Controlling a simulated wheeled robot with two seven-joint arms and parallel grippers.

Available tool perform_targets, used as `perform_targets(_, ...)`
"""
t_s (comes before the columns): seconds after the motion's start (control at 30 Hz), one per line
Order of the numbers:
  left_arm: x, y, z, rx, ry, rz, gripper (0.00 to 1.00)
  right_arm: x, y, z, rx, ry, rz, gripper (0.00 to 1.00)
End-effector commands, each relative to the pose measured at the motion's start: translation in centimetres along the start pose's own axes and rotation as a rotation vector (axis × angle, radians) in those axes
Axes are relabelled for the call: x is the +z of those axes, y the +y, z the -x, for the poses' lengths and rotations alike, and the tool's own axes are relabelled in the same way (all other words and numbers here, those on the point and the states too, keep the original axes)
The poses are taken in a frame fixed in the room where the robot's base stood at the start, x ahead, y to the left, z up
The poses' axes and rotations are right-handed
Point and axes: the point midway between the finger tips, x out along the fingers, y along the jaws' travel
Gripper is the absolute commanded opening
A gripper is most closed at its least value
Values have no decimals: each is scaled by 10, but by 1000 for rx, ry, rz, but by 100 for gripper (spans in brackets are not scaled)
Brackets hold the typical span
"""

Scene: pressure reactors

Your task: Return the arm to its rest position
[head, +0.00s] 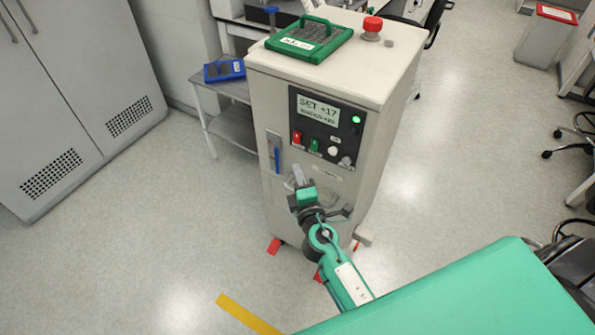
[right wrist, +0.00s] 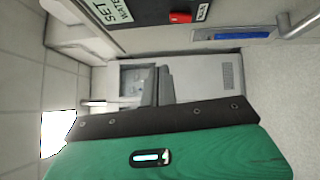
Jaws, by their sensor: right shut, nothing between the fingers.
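My right arm reaches up from the bottom of the head view, and its gripper (head: 299,177) is in front of the lower front of the beige reactor cabinet (head: 335,205). The gripper is shut and empty, below and left of the control panel. In the right wrist view the fingers (right wrist: 158,86) are together in front of the cabinet front; I cannot tell whether they touch it. The control panel (head: 326,128) has a lit display reading "SET +17", a green lamp, a red switch and a green switch. My left gripper is not in view.
A green rack (head: 310,37) and a red button (head: 372,25) are on top. A blue tray (head: 224,70) lies on a side table. Grey cupboards (head: 70,90) stand left. The floor between is clear.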

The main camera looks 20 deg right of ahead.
Motion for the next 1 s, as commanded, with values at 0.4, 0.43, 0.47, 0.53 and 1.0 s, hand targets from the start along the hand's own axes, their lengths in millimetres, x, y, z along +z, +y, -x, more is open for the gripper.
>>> perform_targets(0.4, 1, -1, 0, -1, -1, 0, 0, 0, -3, 0, -5, 1, -3, 0)
perform_targets(0.43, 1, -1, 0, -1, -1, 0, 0, -1, -6, 0, -13, 3, -8, 0)
perform_targets(0.47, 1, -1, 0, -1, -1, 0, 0, -2, -13, 1, -25, 6, -16, 0)
perform_targets(0.53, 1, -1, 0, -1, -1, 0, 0, -5, -37, 4, -74, 15, -49, 0)
perform_targets(1.0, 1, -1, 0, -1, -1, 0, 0, -15, -345, 145, -766, -83, -542, 0)
